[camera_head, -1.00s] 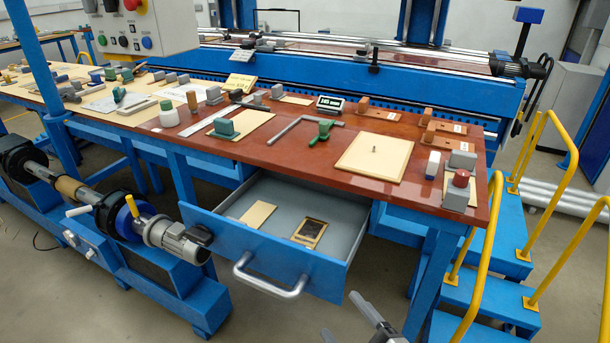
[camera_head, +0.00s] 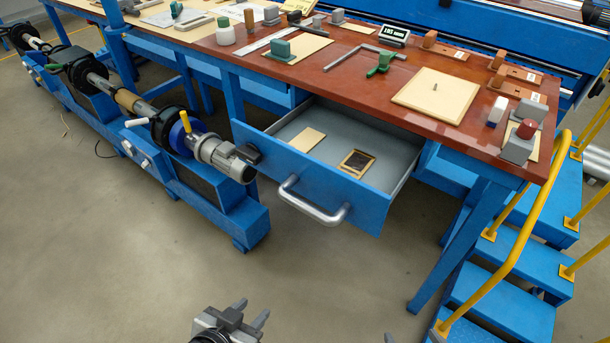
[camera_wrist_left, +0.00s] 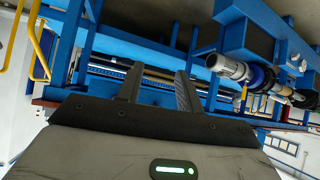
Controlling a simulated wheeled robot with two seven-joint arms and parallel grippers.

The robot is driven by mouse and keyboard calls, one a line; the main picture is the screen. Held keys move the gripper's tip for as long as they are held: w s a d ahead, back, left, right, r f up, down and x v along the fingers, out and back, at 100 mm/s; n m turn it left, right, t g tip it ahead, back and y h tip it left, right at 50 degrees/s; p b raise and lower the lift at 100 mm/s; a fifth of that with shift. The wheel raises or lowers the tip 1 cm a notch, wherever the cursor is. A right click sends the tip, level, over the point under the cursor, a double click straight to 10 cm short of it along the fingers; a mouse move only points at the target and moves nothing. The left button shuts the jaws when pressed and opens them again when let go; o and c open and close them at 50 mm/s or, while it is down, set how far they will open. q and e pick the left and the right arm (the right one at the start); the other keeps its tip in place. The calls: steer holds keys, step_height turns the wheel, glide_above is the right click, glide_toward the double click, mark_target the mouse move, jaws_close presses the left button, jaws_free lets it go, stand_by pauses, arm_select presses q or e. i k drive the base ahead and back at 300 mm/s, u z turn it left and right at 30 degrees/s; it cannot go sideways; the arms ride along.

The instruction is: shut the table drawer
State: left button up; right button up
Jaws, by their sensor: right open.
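The table drawer (camera_head: 365,203) is blue with a grey inside and stands pulled out from under the red-brown table top (camera_head: 345,76). Its silver bar handle (camera_head: 316,211) is on the front panel. A tan plate (camera_head: 307,140) and a small framed piece (camera_head: 356,163) lie inside. My left gripper (camera_head: 252,311) is at the bottom of the head view, in front of and apart from the drawer; its two fingers are apart and empty, also in the left wrist view (camera_wrist_left: 158,78). Only a tip of my right gripper (camera_head: 388,338) shows at the bottom edge, apart from the drawer.
A blue winder with a grey motor (camera_head: 222,158) stands left of the drawer, its motor end close to the drawer's left corner. Blue steps (camera_head: 510,305) with yellow rails (camera_head: 520,235) stand on the right. The floor (camera_head: 330,265) before the drawer is clear.

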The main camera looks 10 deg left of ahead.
mark_target(364, 203)
steer(key=k, duration=0.45)
steer(key=z, duration=0.45)
steer(key=i, duration=1)
steer(key=u, duration=0.85)
